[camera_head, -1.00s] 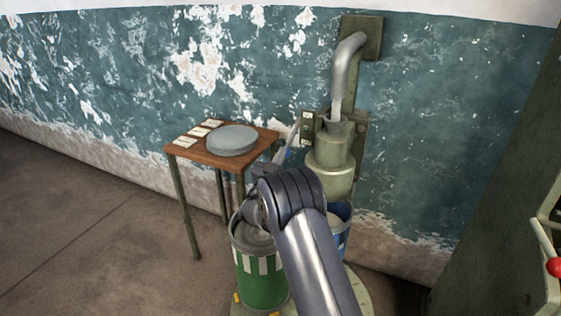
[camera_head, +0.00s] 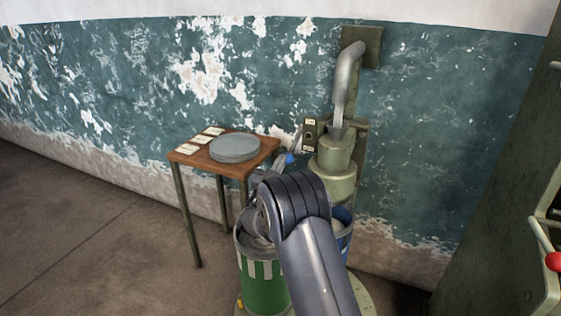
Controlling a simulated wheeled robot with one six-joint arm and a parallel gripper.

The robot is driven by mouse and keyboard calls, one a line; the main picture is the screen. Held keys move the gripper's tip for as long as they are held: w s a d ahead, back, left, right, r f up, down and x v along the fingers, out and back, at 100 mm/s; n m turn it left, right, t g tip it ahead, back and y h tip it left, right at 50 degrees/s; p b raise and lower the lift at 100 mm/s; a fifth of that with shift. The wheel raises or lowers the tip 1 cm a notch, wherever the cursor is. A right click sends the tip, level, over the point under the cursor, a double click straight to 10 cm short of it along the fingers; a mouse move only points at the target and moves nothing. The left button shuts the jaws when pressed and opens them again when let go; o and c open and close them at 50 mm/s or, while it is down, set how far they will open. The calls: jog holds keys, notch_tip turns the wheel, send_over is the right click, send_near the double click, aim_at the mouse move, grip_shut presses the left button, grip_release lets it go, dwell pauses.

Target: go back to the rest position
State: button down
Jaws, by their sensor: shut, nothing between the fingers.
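My arm rises from the bottom of the head view, and its dark elbow joint stands in front of the drums. My gripper (camera_head: 268,177) shows only as a small grey shape just beyond the elbow, between the table and the machine. It is shut and empty. Its fingertips are small and partly hidden by my arm. It appears clear of the table top, but I cannot tell how near it is to the lever with a blue end (camera_head: 289,159).
A wooden table (camera_head: 190,157) holds grey round lids (camera_head: 235,148) and white cards (camera_head: 200,139). A green machine with a pipe (camera_head: 345,85) stands against the wall. A green-and-white drum (camera_head: 262,285) and a blue drum (camera_head: 343,226) stand below. Floor at left is clear.

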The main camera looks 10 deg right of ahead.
jog(key=v, duration=0.7)
jog(key=shift+s+a+r, duration=0.15)
jog(key=shift+s, duration=0.05)
jog(key=shift+w, duration=0.1)
